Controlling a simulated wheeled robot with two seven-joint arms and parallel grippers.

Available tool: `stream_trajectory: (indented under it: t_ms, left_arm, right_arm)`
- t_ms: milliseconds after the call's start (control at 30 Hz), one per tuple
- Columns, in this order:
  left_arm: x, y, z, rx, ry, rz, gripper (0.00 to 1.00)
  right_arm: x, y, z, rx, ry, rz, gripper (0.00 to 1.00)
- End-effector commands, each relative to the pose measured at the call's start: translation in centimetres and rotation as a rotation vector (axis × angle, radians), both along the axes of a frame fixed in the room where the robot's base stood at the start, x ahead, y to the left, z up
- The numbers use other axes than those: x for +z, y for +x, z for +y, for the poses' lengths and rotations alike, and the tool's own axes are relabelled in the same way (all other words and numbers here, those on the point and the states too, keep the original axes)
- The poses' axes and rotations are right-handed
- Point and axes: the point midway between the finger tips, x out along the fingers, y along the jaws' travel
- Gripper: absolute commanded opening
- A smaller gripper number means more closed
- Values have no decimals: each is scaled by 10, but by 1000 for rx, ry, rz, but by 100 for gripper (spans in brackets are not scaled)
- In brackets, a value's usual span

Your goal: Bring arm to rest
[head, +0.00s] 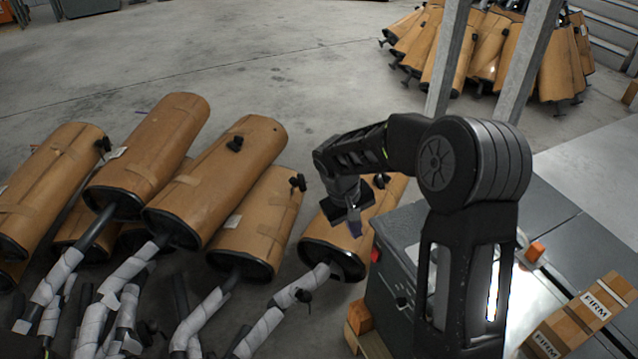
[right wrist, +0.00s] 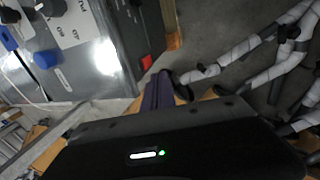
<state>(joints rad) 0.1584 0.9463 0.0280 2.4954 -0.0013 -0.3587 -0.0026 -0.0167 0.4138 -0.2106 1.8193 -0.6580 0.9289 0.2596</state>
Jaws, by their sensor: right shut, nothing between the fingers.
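My right arm rises at the right of the head view and bends over to the left. Its gripper (head: 354,222) points down in front of the nearest cardboard-wrapped muffler (head: 318,231), just left of a grey cabinet (head: 397,262). The gripper is shut and empty. In the right wrist view, the dark fingers (right wrist: 158,92) show together beyond the black gripper body, with the cabinet to the left and wrapped pipes (right wrist: 250,66) to the right. Whether the fingers touch the muffler cannot be told. My left gripper is not in view.
Several wrapped mufflers (head: 225,170) lie at the left with pipes toward me. More mufflers (head: 490,48) stand behind two metal posts (head: 447,60). Boxes marked FIRM (head: 585,315) lie at the lower right. Open concrete floor (head: 250,60) lies behind the near mufflers.

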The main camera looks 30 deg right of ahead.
Motion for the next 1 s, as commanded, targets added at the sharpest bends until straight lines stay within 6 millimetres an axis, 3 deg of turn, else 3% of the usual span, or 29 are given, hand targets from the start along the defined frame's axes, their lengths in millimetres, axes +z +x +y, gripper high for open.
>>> stream_trajectory:
  t_ms: [200, 367, 467, 567, 667, 700, 800, 900, 1000]
  left_arm:
    - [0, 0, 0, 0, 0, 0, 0]
    - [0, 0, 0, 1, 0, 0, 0]
    - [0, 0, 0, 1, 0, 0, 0]
    - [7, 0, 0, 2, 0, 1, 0]
    - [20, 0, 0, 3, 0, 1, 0]
    - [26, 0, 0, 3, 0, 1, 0]
    - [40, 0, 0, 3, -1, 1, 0]
    - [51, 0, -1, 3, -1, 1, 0]
    - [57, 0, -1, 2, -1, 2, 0]
  right_arm:
    - [0, 3, 1, 11, 3, -7, 0]
    - [-6, 25, 17, 55, 62, -106, 0]
    - [-26, 39, 57, 103, 165, -199, 0]
    - [-60, 34, 115, 133, 303, -267, 0]
    - [-100, 4, 178, 113, 442, -308, 0]
    - [-115, -16, 200, 87, 489, -313, 0]
    - [-143, -78, 240, 5, 560, -290, 0]
    - [-158, -138, 262, -68, 588, -225, 0]
    - [-165, -183, 275, -104, 604, -141, 0]
